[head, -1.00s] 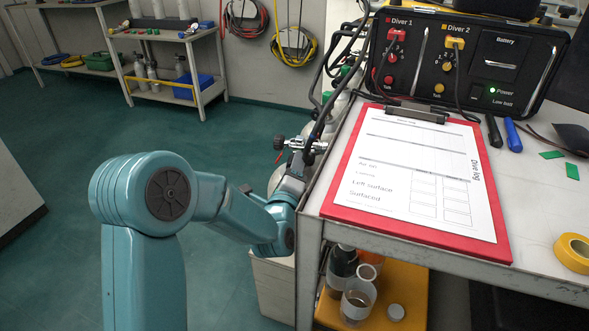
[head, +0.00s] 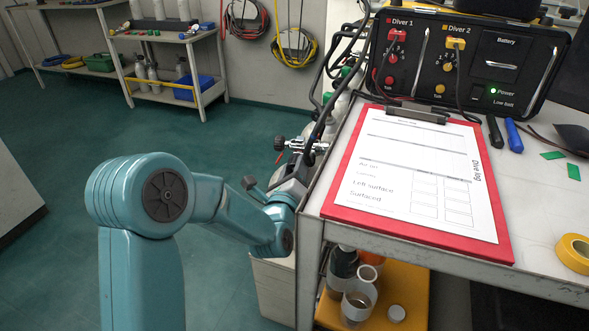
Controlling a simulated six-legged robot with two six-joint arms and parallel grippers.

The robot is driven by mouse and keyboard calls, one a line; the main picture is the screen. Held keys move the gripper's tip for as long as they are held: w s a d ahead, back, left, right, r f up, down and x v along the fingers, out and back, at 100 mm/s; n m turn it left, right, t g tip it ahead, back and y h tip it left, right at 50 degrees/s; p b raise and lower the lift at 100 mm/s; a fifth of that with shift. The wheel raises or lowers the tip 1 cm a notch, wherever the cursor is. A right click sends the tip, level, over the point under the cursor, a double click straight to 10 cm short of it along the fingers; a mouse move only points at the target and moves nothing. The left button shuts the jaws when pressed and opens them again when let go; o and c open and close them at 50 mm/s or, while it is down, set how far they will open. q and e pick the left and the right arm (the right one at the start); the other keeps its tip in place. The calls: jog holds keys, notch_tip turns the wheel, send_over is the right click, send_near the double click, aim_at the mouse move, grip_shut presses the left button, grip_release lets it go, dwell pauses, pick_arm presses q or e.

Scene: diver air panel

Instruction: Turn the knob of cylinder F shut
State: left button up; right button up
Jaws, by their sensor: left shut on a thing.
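My left gripper (head: 291,178) is at the left edge of the bench, by the cylinders beside it. Its jaws are largely hidden by the bench edge and a black hose. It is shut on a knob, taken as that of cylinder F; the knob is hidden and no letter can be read. Just above the gripper, a metal cylinder valve (head: 297,145) with a black knob (head: 279,143) and a red part shows clear of it. Another cylinder (head: 341,106) stands farther back, partly covered by hoses. My right gripper is not in view.
The bench carries a red clipboard (head: 335,205) and the black diver panel (head: 540,75). Black hoses (head: 325,115) run down close to my gripper. A lower yellow shelf (head: 410,285) holds jars. Open green floor (head: 90,130) lies to the left.

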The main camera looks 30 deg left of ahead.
pick_arm(q)
jog(key=shift+d, duration=0.1)
jog(key=o, duration=1.1)
jog(key=shift+c, duration=0.2)
jog(key=b+v, duration=0.9)
jog(key=v, duration=0.3)
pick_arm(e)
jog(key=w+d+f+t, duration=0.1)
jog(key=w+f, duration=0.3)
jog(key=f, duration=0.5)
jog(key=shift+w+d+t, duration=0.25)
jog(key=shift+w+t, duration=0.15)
pick_arm(q)
jog(key=shift+s+f, duration=0.1)
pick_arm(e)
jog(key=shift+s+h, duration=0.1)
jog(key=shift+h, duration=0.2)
